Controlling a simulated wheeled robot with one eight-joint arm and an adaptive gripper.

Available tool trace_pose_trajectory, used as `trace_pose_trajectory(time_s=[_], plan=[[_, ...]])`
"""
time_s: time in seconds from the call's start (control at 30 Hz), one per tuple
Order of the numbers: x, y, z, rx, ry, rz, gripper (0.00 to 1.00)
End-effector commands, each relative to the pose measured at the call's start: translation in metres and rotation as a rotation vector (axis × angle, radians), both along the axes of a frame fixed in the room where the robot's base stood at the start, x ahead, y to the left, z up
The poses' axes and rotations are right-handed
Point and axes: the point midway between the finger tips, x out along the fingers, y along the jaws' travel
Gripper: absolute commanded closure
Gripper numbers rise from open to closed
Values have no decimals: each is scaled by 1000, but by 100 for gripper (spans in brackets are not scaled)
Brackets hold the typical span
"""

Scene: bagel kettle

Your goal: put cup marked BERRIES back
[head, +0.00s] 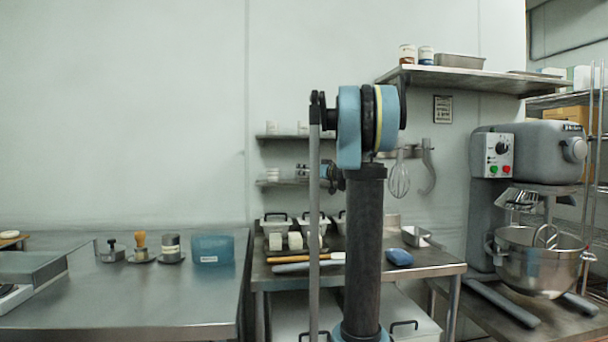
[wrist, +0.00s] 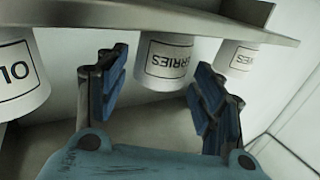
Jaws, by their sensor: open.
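The cup marked BERRIES (wrist: 166,66) is white with dark lettering, of which the end of the word shows upside down in the wrist view. It stands against a shelf (wrist: 200,22) that appears at the top of this turned picture. My gripper (wrist: 156,72) is open, with one blue-padded finger on either side of the cup. A gap shows between the cup and each finger, and nothing is held. In the head view my gripper (head: 330,174) is small by the lower wall shelf, partly behind my arm. I cannot tell the BERRIES cup apart there.
Another marked white cup (wrist: 18,75) is close on the left in the wrist view, and a smaller one (wrist: 236,60) is to the right. The head view shows an upper wall shelf (head: 285,136) above the lower one (head: 285,183). Lidded containers (head: 275,226) stand below.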

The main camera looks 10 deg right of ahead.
Motion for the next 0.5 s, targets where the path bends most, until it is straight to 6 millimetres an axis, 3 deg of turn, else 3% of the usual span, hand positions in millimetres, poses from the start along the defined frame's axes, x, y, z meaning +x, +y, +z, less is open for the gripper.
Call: trace_pose_trajectory(time_s=[0.3,0.5], plan=[[-54,-32,0,0,0,-3,38],[-75,-43,0,0,0,-1,38]])
